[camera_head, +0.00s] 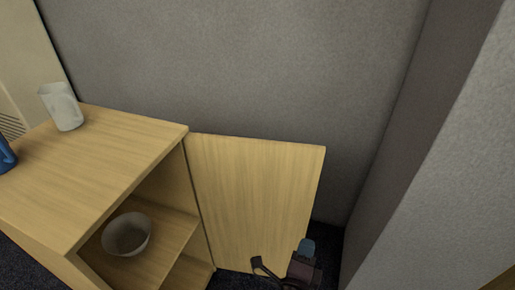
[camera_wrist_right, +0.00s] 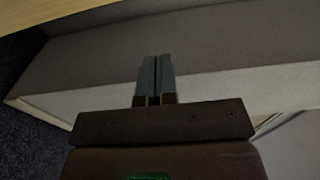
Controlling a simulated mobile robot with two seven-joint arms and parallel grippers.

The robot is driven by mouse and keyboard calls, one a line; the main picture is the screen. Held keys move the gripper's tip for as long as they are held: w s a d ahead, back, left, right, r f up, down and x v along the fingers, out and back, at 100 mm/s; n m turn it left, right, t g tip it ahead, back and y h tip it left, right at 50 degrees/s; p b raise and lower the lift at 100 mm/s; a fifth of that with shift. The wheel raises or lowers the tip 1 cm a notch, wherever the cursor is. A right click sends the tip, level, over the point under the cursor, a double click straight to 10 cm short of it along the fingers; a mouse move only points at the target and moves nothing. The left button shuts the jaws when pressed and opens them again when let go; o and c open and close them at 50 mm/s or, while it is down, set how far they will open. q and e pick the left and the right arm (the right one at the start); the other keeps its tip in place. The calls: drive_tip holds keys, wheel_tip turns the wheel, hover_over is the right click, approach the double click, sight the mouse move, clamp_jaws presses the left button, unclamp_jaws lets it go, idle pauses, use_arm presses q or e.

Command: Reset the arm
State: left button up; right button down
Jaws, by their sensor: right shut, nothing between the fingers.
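My right gripper (camera_head: 307,246) is at the bottom of the head view, low in front of the open cabinet door (camera_head: 257,190). In the right wrist view, its two grey-blue fingers (camera_wrist_right: 156,68) lie side by side, shut with nothing between them. The wooden cabinet (camera_head: 110,150) stands at the left with its door swung open to the right. My left gripper does not show in either view.
A pale cup (camera_head: 62,106) stands on the cabinet top. A blue object (camera_head: 5,156) is cut off at the left edge. A pale bowl (camera_head: 127,234) sits on the inner shelf. Grey walls (camera_head: 250,70) close off the back and right.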

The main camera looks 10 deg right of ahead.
drive_tip(key=w+a+r+n+t+y, duration=0.3)
drive_tip(key=a+r+n+t+y, duration=0.3)
drive_tip(key=n+y, duration=0.6)
use_arm(q)
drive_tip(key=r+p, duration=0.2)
drive_tip(key=p, duration=0.1)
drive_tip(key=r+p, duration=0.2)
drive_tip(key=p, duration=0.1)
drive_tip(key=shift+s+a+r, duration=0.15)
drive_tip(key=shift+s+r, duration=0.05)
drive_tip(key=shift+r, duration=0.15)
use_arm(e)
drive_tip(key=s+d+f+n+g, duration=0.2)
drive_tip(key=s+d+n+g, duration=0.1)
drive_tip(key=s, duration=0.3)
drive_tip(key=s+d+f+n+g+h, duration=0.1)
drive_tip(key=s+d+f+n+g, duration=0.1)
drive_tip(key=s+d+n, duration=0.4)
drive_tip(key=s+d+f+n+g+h, duration=0.1)
drive_tip(key=s+d+f+n+g, duration=0.2)
drive_tip(key=s, duration=0.5)
drive_tip(key=shift+s+d+n+g, duration=0.25)
drive_tip(key=shift+d+n+g, duration=0.65)
drive_tip(key=shift+d+g, duration=0.15)
